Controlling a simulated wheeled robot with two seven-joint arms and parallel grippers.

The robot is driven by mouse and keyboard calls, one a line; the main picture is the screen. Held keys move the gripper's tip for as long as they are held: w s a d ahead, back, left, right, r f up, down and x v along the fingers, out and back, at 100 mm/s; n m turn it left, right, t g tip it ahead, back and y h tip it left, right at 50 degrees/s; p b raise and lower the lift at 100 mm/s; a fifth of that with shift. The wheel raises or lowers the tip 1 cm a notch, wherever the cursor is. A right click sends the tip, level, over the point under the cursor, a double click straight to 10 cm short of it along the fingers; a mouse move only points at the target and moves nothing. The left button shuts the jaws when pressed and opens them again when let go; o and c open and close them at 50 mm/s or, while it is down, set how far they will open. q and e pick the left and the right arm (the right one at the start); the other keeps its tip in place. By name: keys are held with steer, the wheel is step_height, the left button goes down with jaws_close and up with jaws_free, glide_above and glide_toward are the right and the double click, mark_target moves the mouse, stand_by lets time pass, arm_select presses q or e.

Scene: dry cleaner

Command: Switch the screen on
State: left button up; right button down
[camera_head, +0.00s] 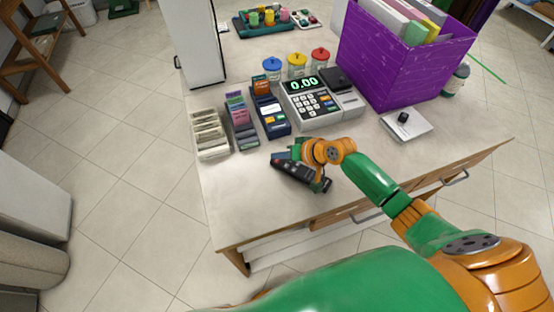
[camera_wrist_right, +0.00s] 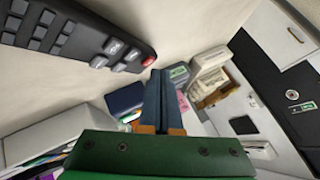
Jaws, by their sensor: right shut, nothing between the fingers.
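A dark grey remote control (camera_head: 298,171) with rows of buttons lies on the counter near its front edge. It fills the upper left of the right wrist view (camera_wrist_right: 85,28), with a red button at its near end. My right gripper (camera_head: 284,156) is at the remote's left end in the head view. Its blue-grey fingers (camera_wrist_right: 165,76) are shut and empty, their tips close beside the red-button end. I cannot tell whether they touch it. My left gripper is not in view. I cannot pick out a screen with certainty.
The pale counter (camera_head: 232,195) holds a cash register (camera_head: 310,103), card racks (camera_head: 208,134), lidded jars (camera_head: 297,64) and a purple box (camera_head: 392,62). A tall white unit (camera_head: 198,40) stands at the back left. The counter's front left is clear.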

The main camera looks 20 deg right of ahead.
steer(key=shift+f, duration=0.2)
steer(key=shift+f+b, duration=0.3)
steer(key=shift+f, duration=0.05)
stand_by(0.4)
stand_by(0.4)
steer(key=shift+r+p, duration=0.8)
steer(key=shift+p, duration=0.05)
step_height(320, 180, up, 5)
steer(key=p, duration=0.5)
steer(key=shift+r, duration=0.1)
